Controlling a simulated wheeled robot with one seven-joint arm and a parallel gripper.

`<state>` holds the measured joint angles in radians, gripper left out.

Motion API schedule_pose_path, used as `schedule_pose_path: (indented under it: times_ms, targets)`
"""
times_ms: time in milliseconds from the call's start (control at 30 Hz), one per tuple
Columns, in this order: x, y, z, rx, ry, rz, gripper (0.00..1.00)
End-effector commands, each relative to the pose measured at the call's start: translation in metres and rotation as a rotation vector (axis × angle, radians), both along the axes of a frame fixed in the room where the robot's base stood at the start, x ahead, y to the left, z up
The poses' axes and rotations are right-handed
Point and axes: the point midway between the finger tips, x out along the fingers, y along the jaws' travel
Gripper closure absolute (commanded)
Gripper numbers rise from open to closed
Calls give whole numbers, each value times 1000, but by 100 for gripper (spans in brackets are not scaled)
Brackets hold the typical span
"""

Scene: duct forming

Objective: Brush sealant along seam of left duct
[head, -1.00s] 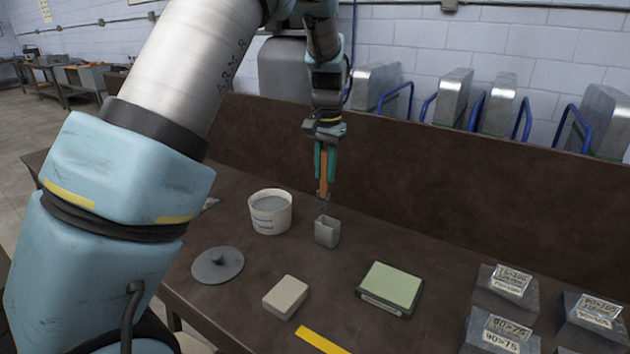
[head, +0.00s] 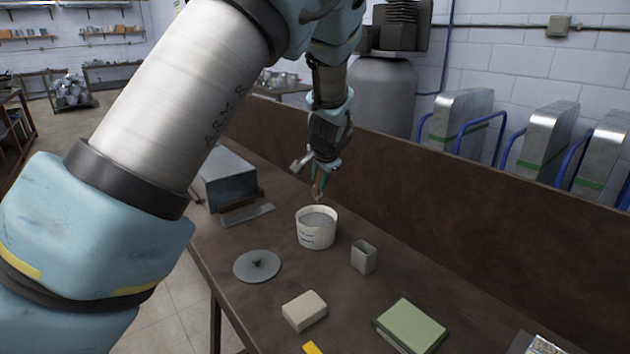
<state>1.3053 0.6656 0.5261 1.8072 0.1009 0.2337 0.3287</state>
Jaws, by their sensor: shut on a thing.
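The small grey holder (head: 363,257) right of the tub stands empty.
A round grey lid (head: 257,266), a beige block (head: 304,311) and a green-topped pad (head: 410,327) lie on the brown bench (head: 345,290). A raised brown back panel (head: 460,208) runs behind them. Metal pieces with blue rails stand beyond it.

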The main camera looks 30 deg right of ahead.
Motion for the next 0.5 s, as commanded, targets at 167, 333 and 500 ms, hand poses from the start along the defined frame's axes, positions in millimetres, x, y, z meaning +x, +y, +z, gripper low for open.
schedule_pose_path:
  times_ms: [167, 333, 500]
  targets:
    - [0, 0, -14, 0, 1, 1, 100]
    - [0, 0, -32, 0, 1, 1, 100]
    - [0, 0, -49, 1, 2, 2, 100]
